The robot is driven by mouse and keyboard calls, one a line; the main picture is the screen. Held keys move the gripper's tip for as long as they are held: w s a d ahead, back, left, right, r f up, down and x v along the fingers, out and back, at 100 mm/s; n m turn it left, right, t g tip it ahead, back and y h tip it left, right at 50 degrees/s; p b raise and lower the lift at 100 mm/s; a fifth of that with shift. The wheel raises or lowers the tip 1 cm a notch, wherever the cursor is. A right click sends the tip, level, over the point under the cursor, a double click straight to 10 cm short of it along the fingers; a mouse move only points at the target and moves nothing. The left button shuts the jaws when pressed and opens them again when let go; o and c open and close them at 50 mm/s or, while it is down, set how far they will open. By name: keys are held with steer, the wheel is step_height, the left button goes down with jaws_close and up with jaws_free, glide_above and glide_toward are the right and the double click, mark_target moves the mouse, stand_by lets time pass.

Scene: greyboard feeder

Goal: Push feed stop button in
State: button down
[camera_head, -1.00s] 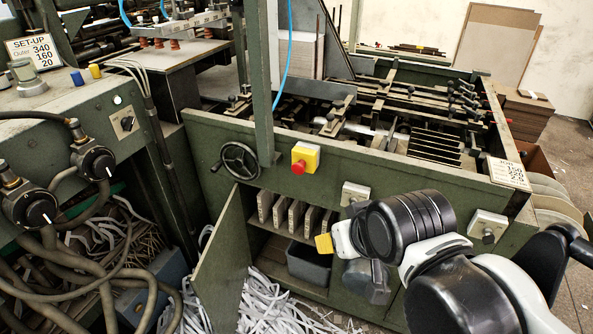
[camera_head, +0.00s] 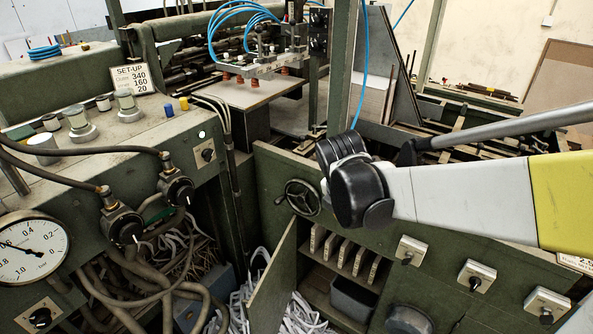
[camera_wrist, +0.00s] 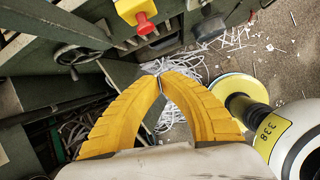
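The feed stop button is a red mushroom knob (camera_wrist: 144,24) on a yellow box (camera_wrist: 130,8), at the top of the wrist view. In the head view my arm hides the button and its box. My gripper (camera_wrist: 160,77) has two curved yellow fingers whose tips meet, with nothing visible between them. In the wrist view the tips lie below the red knob, apart from it. The gripper is hidden behind my arm in the head view. How far the knob is pressed in cannot be told.
A black handwheel (camera_head: 303,197) sits on the green machine front, left of my arm. Below it, an open cabinet door (camera_head: 272,285) sticks out beside shelves. Grey switch boxes (camera_head: 411,250) line the panel at right. Paper strips (camera_head: 303,318) litter the floor.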

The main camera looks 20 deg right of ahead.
steer(key=shift+w+a+f+n, duration=0.15)
steer(key=shift+w+n, duration=0.7)
steer(key=shift+n, duration=0.35)
steer(key=w+d+f+b, duration=0.5)
steer(key=d+f, duration=0.1)
steer(key=f, duration=0.3)
steer(key=shift+f, duration=0.15)
